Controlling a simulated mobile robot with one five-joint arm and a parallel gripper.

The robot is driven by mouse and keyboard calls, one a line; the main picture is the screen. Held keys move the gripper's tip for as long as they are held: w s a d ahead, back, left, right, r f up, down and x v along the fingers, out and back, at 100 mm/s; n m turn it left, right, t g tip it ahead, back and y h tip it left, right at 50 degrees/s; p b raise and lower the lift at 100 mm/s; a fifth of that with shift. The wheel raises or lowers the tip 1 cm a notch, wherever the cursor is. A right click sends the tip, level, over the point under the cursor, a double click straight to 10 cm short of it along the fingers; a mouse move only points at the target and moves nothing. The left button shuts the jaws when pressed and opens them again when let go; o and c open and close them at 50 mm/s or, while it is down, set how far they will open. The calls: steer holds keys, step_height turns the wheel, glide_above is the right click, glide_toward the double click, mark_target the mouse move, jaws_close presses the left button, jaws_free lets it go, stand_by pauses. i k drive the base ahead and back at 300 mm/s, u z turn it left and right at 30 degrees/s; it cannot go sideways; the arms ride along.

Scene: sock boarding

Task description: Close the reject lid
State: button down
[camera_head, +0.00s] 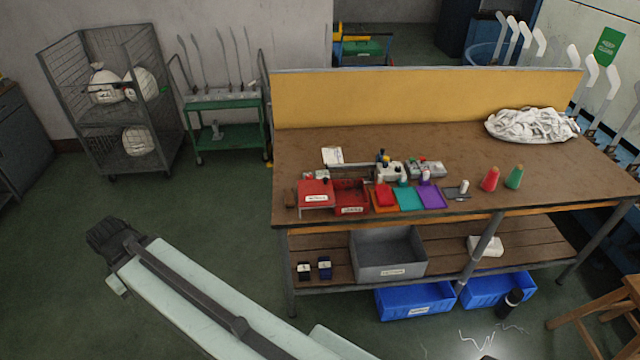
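Two red boxes with white labels stand side by side at the front left of the wooden workbench. The left red box (316,188) shows a bright red, flat top face. The right red box (351,193) looks darker on top. The labels are too small to read, so I cannot tell which one is the reject box or how its lid stands. My gripper (108,240) is the dark end of my pale arm at lower left. It is over the floor, well left of the workbench and apart from the boxes. Its fingers are not clear.
The workbench (450,155) also holds coloured trays (408,199), a red cone (490,179), a green cone (514,177) and a white cloth pile (531,125). A grey bin (387,268) sits on the shelf below. A wire cage (125,105) and green trolley (224,135) stand behind.

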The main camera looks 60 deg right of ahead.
mark_target(313, 193)
steer(key=z, duration=0.15)
steer(key=i, duration=0.95)
steer(key=u, duration=0.1)
